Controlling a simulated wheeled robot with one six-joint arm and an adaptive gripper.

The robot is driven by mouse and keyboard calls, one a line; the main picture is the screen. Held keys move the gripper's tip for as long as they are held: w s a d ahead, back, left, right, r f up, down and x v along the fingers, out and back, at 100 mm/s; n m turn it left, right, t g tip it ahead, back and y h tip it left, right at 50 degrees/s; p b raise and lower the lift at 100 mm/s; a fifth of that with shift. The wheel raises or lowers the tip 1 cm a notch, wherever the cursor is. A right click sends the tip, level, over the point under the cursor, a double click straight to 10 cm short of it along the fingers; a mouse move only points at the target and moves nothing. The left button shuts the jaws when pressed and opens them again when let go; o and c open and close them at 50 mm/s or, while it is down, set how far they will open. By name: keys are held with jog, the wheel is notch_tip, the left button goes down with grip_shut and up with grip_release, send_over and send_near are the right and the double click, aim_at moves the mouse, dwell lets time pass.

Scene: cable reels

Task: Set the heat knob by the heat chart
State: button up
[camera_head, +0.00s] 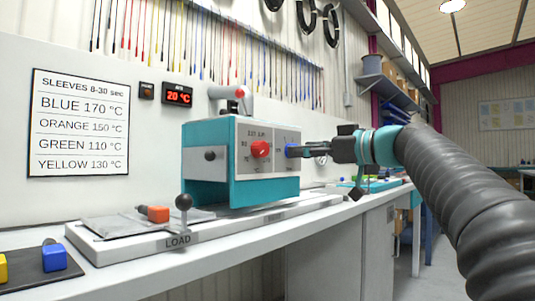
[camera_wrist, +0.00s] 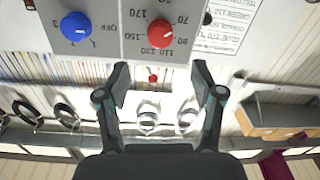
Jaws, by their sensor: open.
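The heat chart (camera_head: 78,122) hangs on the wall at left: BLUE 170, ORANGE 150, GREEN 110, YELLOW 130 °C. The red heat knob (camera_head: 261,149) is on the front panel of the teal machine (camera_head: 247,190). In the wrist view the red knob (camera_wrist: 160,33) has numbers around it from 70 to 170; its exact setting is hard to read. The blue knob (camera_head: 291,151) sits to its right, and left of it in the wrist view (camera_wrist: 75,27). My gripper (camera_wrist: 160,75) is open and empty, its fingertips apart from the red knob. An orange block (camera_head: 158,214) lies on the LOAD tray.
A display (camera_head: 178,94) reads 20 °C. A black-balled lever (camera_head: 183,202) stands on the LOAD tray (camera_head: 180,240). A blue block (camera_head: 54,255) and a yellow block (camera_head: 2,268) sit on a dark mat at front left. Cables hang on the wall behind.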

aim_at(265, 151)
jog(key=p+x, duration=0.1)
jog(key=x, duration=1)
jog(key=c, duration=1.1)
